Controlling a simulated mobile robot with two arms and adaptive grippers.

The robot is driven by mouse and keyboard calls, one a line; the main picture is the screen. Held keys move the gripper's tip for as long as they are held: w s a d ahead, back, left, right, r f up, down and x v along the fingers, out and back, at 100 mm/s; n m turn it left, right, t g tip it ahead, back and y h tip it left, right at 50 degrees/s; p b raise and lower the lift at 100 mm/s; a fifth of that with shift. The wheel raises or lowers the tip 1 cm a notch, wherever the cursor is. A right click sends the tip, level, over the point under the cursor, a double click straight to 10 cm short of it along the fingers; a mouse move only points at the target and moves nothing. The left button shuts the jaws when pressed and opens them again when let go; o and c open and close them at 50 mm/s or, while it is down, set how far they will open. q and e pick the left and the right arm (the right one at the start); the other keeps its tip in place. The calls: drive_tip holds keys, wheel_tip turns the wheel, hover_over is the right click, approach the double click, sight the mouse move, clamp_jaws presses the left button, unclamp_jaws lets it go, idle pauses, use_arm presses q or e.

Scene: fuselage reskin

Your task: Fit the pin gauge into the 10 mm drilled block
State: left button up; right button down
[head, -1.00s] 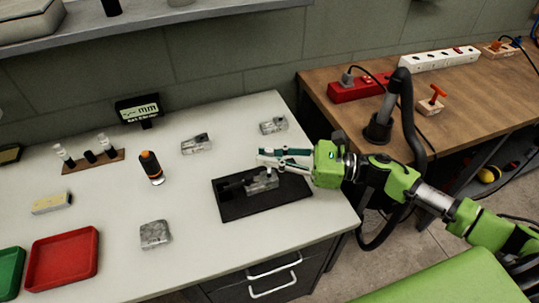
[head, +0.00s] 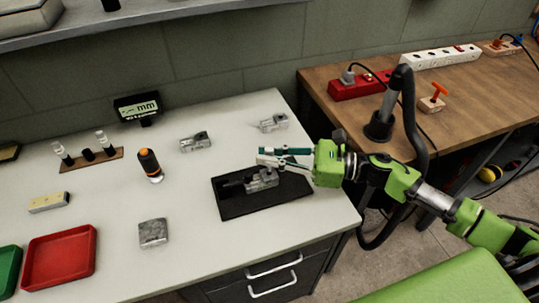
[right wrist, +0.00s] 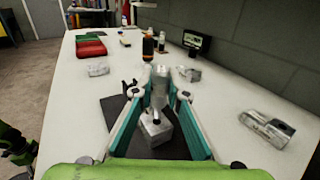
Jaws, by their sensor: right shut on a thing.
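My right gripper (head: 260,156) is low over the black mat (head: 285,194), its teal-lined fingers closed around a pale metal piece, which I take to be the pin gauge (right wrist: 160,84). In the right wrist view the gauge is between the fingertips (right wrist: 160,92), and its thin end points down at a grey metal drilled block (right wrist: 153,134). The block (head: 264,181) sits on the mat just below the fingers. I cannot tell whether the gauge's tip is in the hole or only above it. My left gripper is not in view.
Two similar grey blocks stand behind the mat, one at left (head: 195,142) and one at right (head: 273,123). An orange-topped bottle (head: 150,165), a grey block (head: 153,233) and a red tray (head: 60,258) are on the left. A small display (head: 138,107) stands at the back.

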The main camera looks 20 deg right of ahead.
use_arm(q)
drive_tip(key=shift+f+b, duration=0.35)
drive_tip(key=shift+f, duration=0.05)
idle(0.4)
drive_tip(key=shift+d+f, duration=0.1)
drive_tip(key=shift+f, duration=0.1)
use_arm(e)
drive_tip(key=shift+f, duration=0.2)
use_arm(q)
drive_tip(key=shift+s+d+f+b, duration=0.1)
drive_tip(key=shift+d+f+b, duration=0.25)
drive_tip(key=shift+b, duration=0.15)
use_arm(e)
drive_tip(key=shift+f, duration=0.3)
use_arm(q)
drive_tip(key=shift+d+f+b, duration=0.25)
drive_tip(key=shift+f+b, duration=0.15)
drive_tip(key=shift+b, duration=0.05)
use_arm(e)
drive_tip(key=shift+f, duration=0.4)
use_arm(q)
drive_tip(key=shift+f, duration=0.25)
use_arm(e)
drive_tip(key=shift+f, duration=0.25)
drive_tip(key=shift+f+b, duration=0.2)
drive_tip(key=shift+b, duration=0.3)
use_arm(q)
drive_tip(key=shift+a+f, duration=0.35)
use_arm(e)
drive_tip(key=shift+f, duration=0.1)
